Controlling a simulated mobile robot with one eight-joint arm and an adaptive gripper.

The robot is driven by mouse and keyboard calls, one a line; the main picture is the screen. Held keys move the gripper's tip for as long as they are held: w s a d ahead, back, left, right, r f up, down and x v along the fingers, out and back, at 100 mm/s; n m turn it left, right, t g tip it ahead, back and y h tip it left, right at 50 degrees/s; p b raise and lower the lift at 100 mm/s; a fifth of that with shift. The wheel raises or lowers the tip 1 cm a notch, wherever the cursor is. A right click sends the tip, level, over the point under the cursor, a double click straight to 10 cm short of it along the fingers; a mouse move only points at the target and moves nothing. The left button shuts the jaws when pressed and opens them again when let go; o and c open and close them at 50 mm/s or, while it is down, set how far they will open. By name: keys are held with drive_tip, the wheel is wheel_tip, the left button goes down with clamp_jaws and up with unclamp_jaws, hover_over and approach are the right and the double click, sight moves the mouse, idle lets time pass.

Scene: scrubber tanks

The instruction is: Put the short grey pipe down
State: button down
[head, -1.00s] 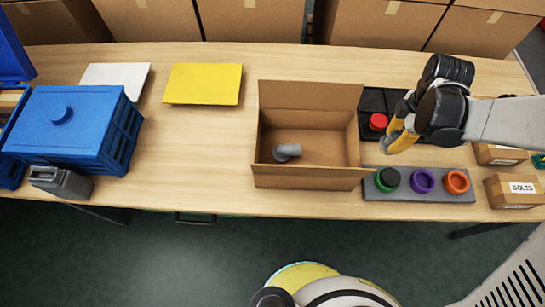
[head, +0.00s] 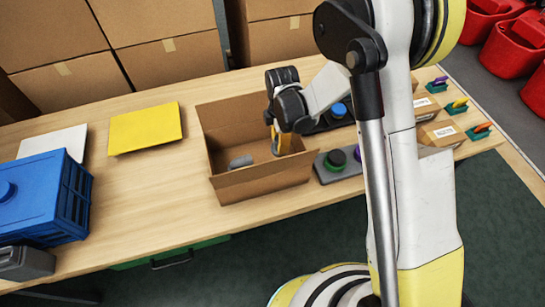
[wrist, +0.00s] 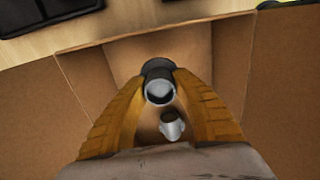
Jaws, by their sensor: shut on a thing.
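My gripper (head: 277,147) is low over the right part of the open cardboard box (head: 262,188), with its yellow fingers reaching inside the walls. In the wrist view the fingers are shut on the short grey pipe (wrist: 160,88), whose round end faces the camera. The head view mostly hides this pipe behind the fingers. Another grey pipe piece (head: 240,162) lies on the box floor, left of my gripper. A grey piece also shows lower between the fingers in the wrist view (wrist: 172,127). I cannot tell whether the held pipe touches the floor.
A grey holder with green (head: 336,158) and purple caps stands right of the box. A dark tray with a blue cap (head: 338,110) is behind it. A yellow sheet (head: 145,128) and blue crate (head: 45,195) are on the left. Table between crate and box is clear.

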wheel_tip(320, 180, down, 5)
drive_tip(key=shift+b, duration=0.75)
drive_tip(key=shift+r, duration=0.1)
drive_tip(key=c, duration=1.5)
unclamp_jaws()
drive_tip(key=shift+f, duration=0.25)
drive_tip(key=o, duration=0.4)
drive_tip(key=shift+r, duration=0.1)
